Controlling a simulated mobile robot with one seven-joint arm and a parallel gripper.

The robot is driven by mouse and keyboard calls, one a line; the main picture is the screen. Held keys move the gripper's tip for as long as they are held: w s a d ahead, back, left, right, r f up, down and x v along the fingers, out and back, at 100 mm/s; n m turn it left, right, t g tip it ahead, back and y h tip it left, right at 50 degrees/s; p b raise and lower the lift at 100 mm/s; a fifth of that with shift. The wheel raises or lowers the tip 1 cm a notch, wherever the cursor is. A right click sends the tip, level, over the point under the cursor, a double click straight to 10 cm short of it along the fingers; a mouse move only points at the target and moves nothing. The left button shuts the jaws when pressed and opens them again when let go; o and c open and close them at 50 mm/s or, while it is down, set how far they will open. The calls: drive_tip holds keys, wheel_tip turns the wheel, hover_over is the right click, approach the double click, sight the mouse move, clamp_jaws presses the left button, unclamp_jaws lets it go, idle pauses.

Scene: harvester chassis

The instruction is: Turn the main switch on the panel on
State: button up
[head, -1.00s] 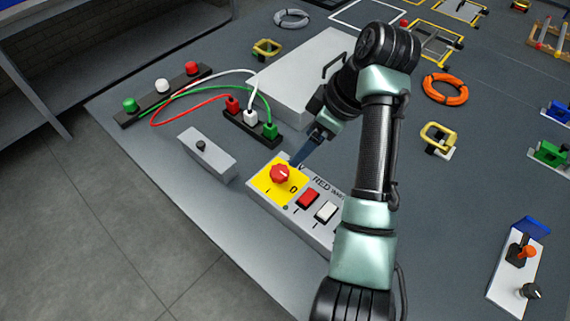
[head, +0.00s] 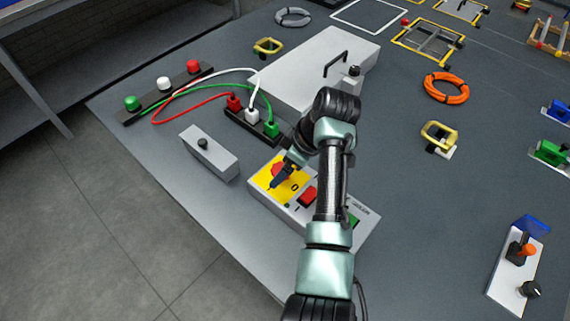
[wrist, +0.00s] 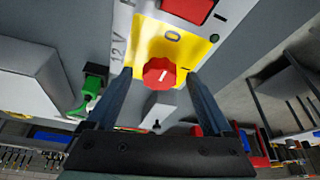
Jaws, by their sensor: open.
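The main switch is a red rotary knob (wrist: 159,73) on a yellow plate (wrist: 205,49) at the left end of the grey panel. In the head view my gripper (head: 276,184) is over the yellow plate and hides most of the knob (head: 278,170).
A red button (head: 307,196) sits beside the knob on the panel. A grey box with a black knob (head: 203,144) stands to the left. A socket strip with cables (head: 250,127) and a large grey case (head: 310,65) lie behind.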

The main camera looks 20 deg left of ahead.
clamp_jaws()
idle(0.3)
drive_tip(key=shift+r+m+p, duration=0.15)
drive_tip(key=shift+m+p, duration=0.25)
drive_tip(key=shift+p, duration=0.1)
drive_tip(key=m+p, duration=0.1)
drive_tip(key=m+t+p, duration=0.1)
drive_tip(key=p, duration=0.1)
drive_tip(key=shift+s+a+r+m, duration=0.1)
drive_tip(key=shift+s+m, duration=0.1)
drive_tip(key=shift+m, duration=0.2)
drive_tip(key=m+t+p, duration=0.1)
drive_tip(key=m+p, duration=0.1)
drive_tip(key=m+t+h+p, duration=0.1)
drive_tip(key=m+p, duration=0.1)
drive_tip(key=m, duration=0.1)
drive_tip(key=shift+s+a+h, duration=0.15)
drive_tip(key=shift+h, duration=0.15)
drive_tip(key=m+p, duration=0.1)
drive_tip(key=m, duration=0.1)
drive_tip(key=m+t+h+p, duration=0.1)
drive_tip(key=m, duration=0.1)
drive_tip(key=shift+a+m, duration=0.2)
drive_tip(key=shift+m, duration=0.2)
drive_tip(key=shift+a+f+m+h, duration=0.1)
drive_tip(key=shift+m+h, duration=0.45)
drive_tip(key=shift+m, duration=0.6)
drive_tip(key=shift+a+f+m+h, duration=0.1)
drive_tip(key=shift+m+h, duration=0.45)
drive_tip(key=shift+m, duration=0.6)
